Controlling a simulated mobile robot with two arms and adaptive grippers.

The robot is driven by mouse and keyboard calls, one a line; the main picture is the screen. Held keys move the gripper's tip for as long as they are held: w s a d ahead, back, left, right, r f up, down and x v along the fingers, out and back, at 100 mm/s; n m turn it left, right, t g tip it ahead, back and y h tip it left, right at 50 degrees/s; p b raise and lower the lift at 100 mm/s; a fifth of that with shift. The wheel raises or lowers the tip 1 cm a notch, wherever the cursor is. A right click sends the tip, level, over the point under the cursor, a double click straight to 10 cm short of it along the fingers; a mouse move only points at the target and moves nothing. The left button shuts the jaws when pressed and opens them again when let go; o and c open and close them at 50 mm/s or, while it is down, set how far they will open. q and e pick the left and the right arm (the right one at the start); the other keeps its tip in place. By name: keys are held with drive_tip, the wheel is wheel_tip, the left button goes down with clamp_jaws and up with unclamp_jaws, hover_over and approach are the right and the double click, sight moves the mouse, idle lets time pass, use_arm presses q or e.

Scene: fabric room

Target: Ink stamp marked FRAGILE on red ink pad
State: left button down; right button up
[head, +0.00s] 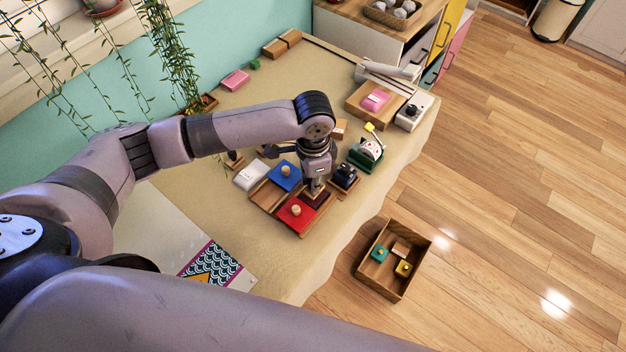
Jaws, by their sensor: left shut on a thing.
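My left gripper (315,184) points down over the right side of a wooden tray (265,197). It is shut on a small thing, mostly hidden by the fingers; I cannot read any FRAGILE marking. A dark red pad (321,199) lies just below the fingertips; I cannot tell whether the held thing touches it. A bright red square (291,219) with a wooden knob sits at the tray's front, left of the gripper. A blue square (281,183) with a similar knob sits behind it. My right gripper is not in view.
A white block (250,175) lies left of the tray. A dark block (345,176) and a green-based device (367,153) stand close to the right. A wooden box (384,292) with small blocks is on the floor.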

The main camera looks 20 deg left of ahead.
use_arm(q)
drive_tip(key=shift+f+b, duration=0.35)
drive_tip(key=shift+f, duration=0.15)
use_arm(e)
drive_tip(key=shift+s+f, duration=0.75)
use_arm(q)
drive_tip(key=shift+r, duration=0.1)
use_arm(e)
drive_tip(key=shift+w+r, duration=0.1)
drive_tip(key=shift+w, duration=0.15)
use_arm(q)
drive_tip(key=shift+p, duration=0.7)
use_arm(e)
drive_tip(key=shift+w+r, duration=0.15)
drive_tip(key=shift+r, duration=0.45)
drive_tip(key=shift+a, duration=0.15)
use_arm(q)
drive_tip(key=shift+f, duration=0.65)
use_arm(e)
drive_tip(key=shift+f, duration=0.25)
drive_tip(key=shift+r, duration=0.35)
use_arm(q)
drive_tip(key=shift+s+f+p, duration=0.15)
drive_tip(key=shift+p, duration=0.15)
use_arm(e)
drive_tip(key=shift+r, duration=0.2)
